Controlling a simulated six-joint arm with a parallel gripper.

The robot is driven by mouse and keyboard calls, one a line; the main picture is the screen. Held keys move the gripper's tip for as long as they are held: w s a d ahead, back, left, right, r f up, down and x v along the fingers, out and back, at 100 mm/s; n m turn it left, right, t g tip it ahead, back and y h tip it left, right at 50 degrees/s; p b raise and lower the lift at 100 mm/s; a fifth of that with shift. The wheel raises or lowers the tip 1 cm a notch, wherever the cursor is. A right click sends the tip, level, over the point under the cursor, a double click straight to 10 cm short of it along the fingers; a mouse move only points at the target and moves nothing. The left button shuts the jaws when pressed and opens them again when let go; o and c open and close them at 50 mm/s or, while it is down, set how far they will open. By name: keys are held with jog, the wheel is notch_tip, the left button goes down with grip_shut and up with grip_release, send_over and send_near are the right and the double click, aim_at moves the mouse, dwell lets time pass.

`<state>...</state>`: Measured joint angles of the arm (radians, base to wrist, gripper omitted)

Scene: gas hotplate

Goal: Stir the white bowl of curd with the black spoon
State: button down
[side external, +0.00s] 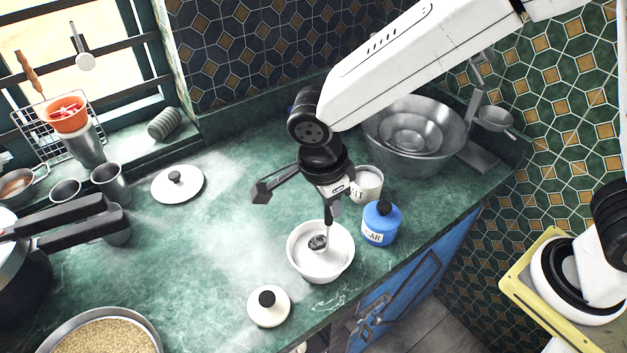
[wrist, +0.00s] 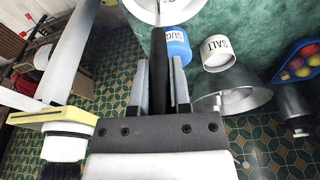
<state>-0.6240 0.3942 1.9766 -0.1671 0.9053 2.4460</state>
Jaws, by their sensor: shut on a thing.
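The white bowl (side external: 293,263) of white curd stands on the green counter near its front edge. In the wrist view part of the white bowl (wrist: 142,12) shows at the top edge. My gripper (side external: 333,199) is above the bowl, pointing down, and is shut on the black spoon (side external: 328,222). The spoon is nearly upright, with its lower end down inside the bowl; a dark patch shows at the curd there. In the wrist view the spoon's black handle (wrist: 158,55) lies between the two grey fingers of my gripper (wrist: 163,72).
A blue sugar jar (side external: 381,226) and a white salt jar (side external: 368,184) stand close to the bowl's right. A white lid (side external: 266,308) with a black knob lies at its lower left. Metal basins (side external: 430,150) stand behind. The counter's middle left is clear.

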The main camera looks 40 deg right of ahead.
jog(key=shift+f, duration=1.6)
jog(key=shift+d, duration=0.15)
